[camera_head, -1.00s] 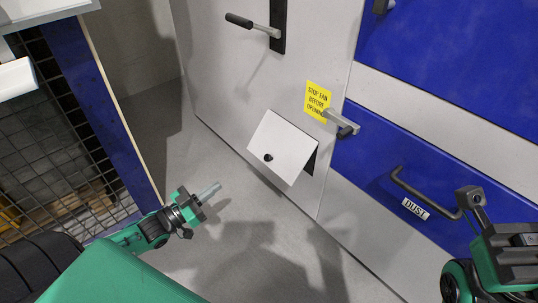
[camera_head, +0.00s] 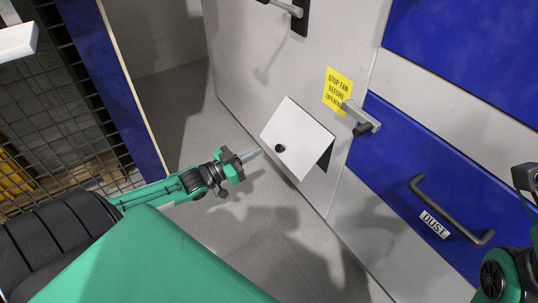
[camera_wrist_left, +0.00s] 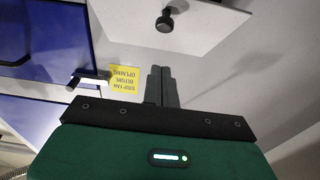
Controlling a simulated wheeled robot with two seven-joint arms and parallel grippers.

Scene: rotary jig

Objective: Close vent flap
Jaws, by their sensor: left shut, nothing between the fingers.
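The vent flap (camera_head: 298,135) is a white square plate with a dark round knob (camera_head: 280,148), low on the grey cabinet front. It tilts out from the panel, with a dark gap along its right side. In the left wrist view the flap (camera_wrist_left: 205,22) and its knob (camera_wrist_left: 166,20) are at the top. My left gripper (camera_head: 258,153) is shut and empty, just left of the flap and apart from the knob as far as I can tell. Its closed fingers (camera_wrist_left: 161,86) show in the left wrist view. My right arm is at the right edge; its fingertips are out of frame.
A yellow warning sign (camera_head: 338,91) and a grey latch (camera_head: 360,116) are right of the flap. A blue drawer marked DUST with a dark handle (camera_head: 450,213) is at the right. A mesh fence (camera_head: 75,100) with a blue post stands left. Floor below the flap is clear.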

